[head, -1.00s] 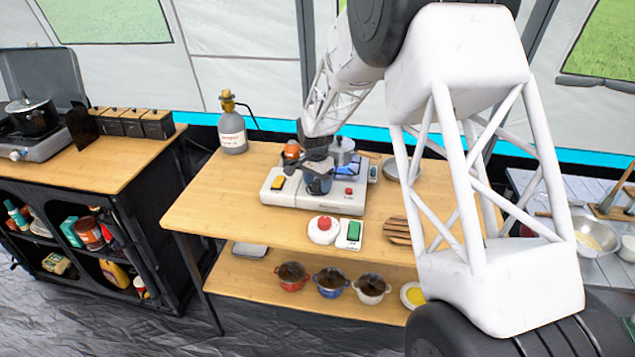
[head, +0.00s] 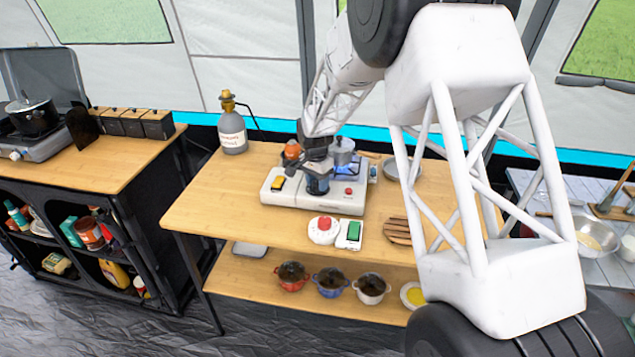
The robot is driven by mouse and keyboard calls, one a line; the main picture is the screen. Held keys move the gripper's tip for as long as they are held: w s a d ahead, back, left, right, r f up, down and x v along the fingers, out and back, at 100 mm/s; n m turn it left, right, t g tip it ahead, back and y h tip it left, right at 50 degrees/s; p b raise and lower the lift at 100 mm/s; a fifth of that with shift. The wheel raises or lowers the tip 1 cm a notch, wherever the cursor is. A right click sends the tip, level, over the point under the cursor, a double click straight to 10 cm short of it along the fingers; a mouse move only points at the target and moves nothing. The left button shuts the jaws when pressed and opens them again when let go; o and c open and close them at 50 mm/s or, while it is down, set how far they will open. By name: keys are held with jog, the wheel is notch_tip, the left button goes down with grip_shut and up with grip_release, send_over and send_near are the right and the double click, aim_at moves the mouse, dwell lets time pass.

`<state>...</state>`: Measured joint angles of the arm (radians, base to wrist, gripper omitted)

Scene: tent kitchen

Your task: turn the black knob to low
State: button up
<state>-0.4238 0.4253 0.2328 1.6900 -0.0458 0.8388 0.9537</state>
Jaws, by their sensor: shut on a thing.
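The two-burner stove (head: 338,207) is white and stands on the wooden table, with a yellow part at its left and a red one at its right. My gripper (head: 318,189) points down over the middle of the stove's front part. It is shut on the black knob, which the fingers hide, so I cannot read its setting. A silver pot (head: 342,152) stands behind the gripper, with a blue glow at the burner below it. An orange-topped item (head: 292,149) stands at the back left of the stove.
A gas bottle (head: 232,132) with a hose stands at the table's back left. A white item with a red top (head: 323,231) and a green-and-white item (head: 349,235) lie in front of the stove. Several pots sit on the lower shelf. The table's left part is clear.

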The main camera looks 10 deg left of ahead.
jog(key=shift+n, duration=0.3)
jog(key=n, duration=0.3)
jog(key=shift+n, duration=0.3)
jog(key=n, duration=0.3)
jog(key=shift+n, duration=0.3)
jog(key=n, duration=0.3)
jog(key=shift+s+d+n, duration=0.1)
jog(key=shift+n, duration=0.2)
jog(key=shift+n+t, duration=0.3)
jog(key=shift+n, duration=1.7)
jog(key=o, duration=0.9)
